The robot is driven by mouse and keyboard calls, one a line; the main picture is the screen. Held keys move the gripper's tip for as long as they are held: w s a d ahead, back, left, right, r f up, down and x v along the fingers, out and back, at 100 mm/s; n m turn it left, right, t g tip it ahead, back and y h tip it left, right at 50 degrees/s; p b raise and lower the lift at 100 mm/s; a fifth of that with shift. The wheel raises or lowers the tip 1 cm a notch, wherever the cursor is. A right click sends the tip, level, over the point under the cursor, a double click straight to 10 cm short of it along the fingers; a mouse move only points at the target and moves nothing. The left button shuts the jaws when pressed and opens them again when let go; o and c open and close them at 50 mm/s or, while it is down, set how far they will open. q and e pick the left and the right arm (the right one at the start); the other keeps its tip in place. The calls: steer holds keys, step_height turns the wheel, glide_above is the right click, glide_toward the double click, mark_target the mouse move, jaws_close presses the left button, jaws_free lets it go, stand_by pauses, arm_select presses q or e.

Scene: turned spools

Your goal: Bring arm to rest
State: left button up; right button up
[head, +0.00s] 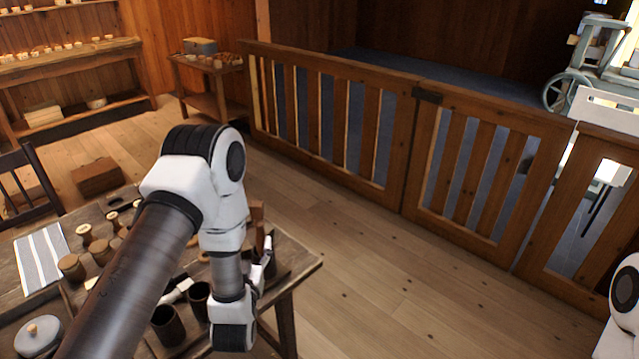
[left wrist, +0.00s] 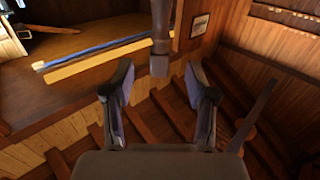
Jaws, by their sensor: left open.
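My left arm comes in from the lower left in the head view, bends at a high elbow and hangs down over the right part of the wooden table (head: 303,262). My left gripper (head: 268,252) shows small and partly hidden beside the wrist, near the table's right edge. In the left wrist view the two fingers (left wrist: 160,92) stand apart with nothing held between them. Only a white piece of my right arm shows at the lower right of the head view; its gripper is out of view.
Turned spools (head: 70,268), a striped cloth (head: 41,258), a round lidded pot (head: 38,335) and dark cups (head: 167,325) stand on the table. A wooden railing (head: 330,120) runs behind. A chair (head: 25,185) is at left. Open floor (head: 400,290) lies right of the table.

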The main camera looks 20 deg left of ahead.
arm_select(q)
steer(key=shift+f, duration=0.1)
steer(key=s+d+f+m+g+h, duration=0.25)
steer(key=s+d+f+g, duration=0.2)
steer(key=s+f, duration=0.45)
steer(key=s+d+f+m+g+h, duration=0.1)
steer(key=s+d+f+g+h, duration=0.25)
steer(key=s+f+g, duration=0.5)
steer(key=s+d+f+g, duration=0.1)
steer(key=s+f+g, duration=0.1)
steer(key=s, duration=0.3)
steer(key=s+d+f+g, duration=0.1)
steer(key=s+f+g, duration=0.1)
steer(key=s, duration=0.4)
steer(key=shift+s+d+f+h, duration=0.25)
steer(key=shift+d+f+h, duration=0.05)
steer(key=shift+d, duration=0.1)
